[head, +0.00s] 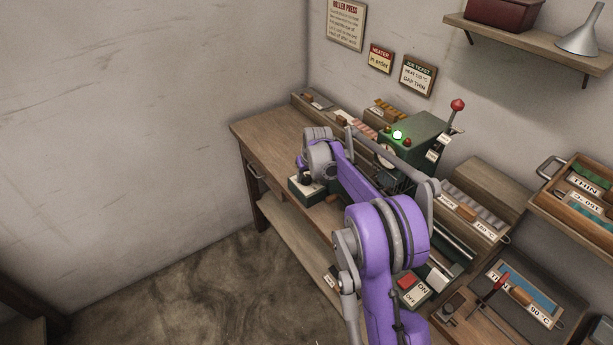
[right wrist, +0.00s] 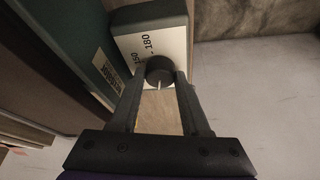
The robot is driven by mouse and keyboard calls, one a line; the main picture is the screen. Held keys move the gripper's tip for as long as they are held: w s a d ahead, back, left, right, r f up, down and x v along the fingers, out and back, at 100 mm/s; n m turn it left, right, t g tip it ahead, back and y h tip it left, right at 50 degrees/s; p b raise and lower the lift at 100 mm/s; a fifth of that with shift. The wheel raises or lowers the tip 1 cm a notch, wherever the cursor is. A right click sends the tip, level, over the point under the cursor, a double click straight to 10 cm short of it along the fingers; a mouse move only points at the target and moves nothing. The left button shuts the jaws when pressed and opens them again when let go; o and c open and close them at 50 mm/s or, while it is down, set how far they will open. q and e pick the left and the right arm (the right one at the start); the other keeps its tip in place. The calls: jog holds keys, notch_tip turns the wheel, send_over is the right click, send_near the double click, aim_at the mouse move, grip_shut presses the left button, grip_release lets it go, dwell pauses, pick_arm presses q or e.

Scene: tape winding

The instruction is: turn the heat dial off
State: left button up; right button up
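The heat dial (right wrist: 159,70) is a round black knob with a white pointer mark, on a pale plate with printed numbers including 150 and 180. Its pointer mark faces the bottom of the right wrist view. My right gripper (right wrist: 161,76) has one finger on each side of the dial, with no gap showing. In the head view, my purple right arm reaches over the bench to the small dark green box (head: 296,190) at its front, and hides most of the fingers and dial. My left gripper is out of view.
An ON/OFF switch box (head: 412,290) is at the bench front. Trays and racks fill the right. The floor at left is clear.

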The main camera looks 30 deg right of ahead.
grip_shut()
jog(key=shift+n, duration=0.4)
jog(key=shift+d+n+y, duration=0.1)
jog(key=shift+n+y, duration=0.4)
jog(key=shift+n, duration=0.5)
jog(key=n+y, duration=0.1)
jog(key=n, duration=0.1)
jog(key=shift+d+n, duration=0.1)
jog(key=shift+n, duration=0.3)
jog(key=n+y+p, duration=0.1)
jog(key=n, duration=0.2)
jog(key=shift+w+g, duration=0.1)
jog(key=shift+g, duration=0.3)
jog(key=shift+d+n+g+y+p, duration=0.1)
jog(key=shift+n+g+y+p, duration=0.4)
jog(key=shift+n, duration=1.2)
